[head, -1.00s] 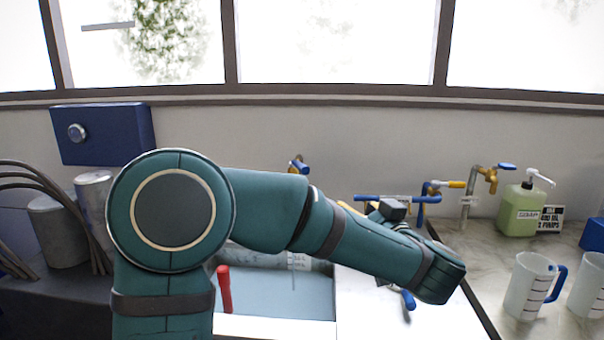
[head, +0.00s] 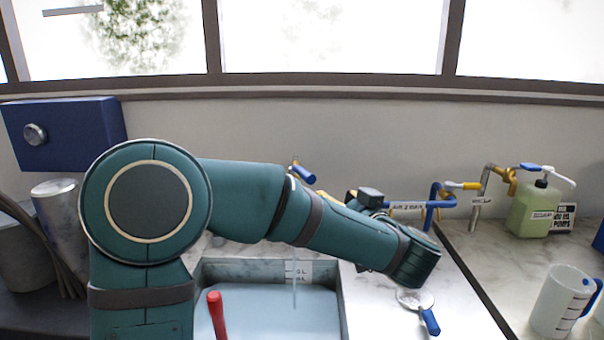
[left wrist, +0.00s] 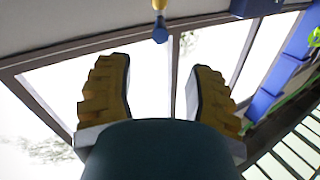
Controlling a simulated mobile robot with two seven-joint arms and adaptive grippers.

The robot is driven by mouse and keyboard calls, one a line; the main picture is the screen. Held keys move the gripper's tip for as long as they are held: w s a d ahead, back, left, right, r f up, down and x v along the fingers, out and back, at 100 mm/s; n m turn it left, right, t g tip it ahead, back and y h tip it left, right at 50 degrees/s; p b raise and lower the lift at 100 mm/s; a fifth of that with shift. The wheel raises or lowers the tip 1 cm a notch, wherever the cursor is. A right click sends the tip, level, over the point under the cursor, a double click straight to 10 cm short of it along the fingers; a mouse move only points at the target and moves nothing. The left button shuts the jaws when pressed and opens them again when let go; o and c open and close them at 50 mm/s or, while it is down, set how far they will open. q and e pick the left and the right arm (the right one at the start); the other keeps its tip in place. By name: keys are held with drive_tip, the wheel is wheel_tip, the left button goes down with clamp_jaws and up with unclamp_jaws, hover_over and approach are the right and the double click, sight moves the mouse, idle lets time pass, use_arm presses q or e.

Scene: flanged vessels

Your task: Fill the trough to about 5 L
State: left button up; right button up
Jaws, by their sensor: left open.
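The trough (head: 196,300) is a grey rectangular basin in the head view, holding pale blue water (head: 265,312). A white level label (head: 299,268) is on its back wall, too small to read fully. A tap with a blue lever (head: 303,172) is on the wall behind, partly hidden by my left arm. A thin pale vertical streak (head: 295,292), apparently a water stream, stands over the trough. In the left wrist view, my left gripper (left wrist: 160,68) is open and empty, its yellow fingers wide apart. A blue-ended tap part (left wrist: 160,30) shows beyond and between the fingertips.
A red handle (head: 217,315) sticks up at the trough's left. A blue-handled strainer (head: 416,300) lies on the right counter. Further right are other taps (head: 440,197), a green soap bottle (head: 533,210) and a measuring jug (head: 562,302). Metal cylinders (head: 58,235) stand left.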

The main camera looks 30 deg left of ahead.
sight(307, 176)
use_arm(q)
drive_tip(key=b+x, duration=0.1)
drive_tip(key=x, duration=1.2)
drive_tip(key=shift+a, duration=0.2)
clamp_jaws()
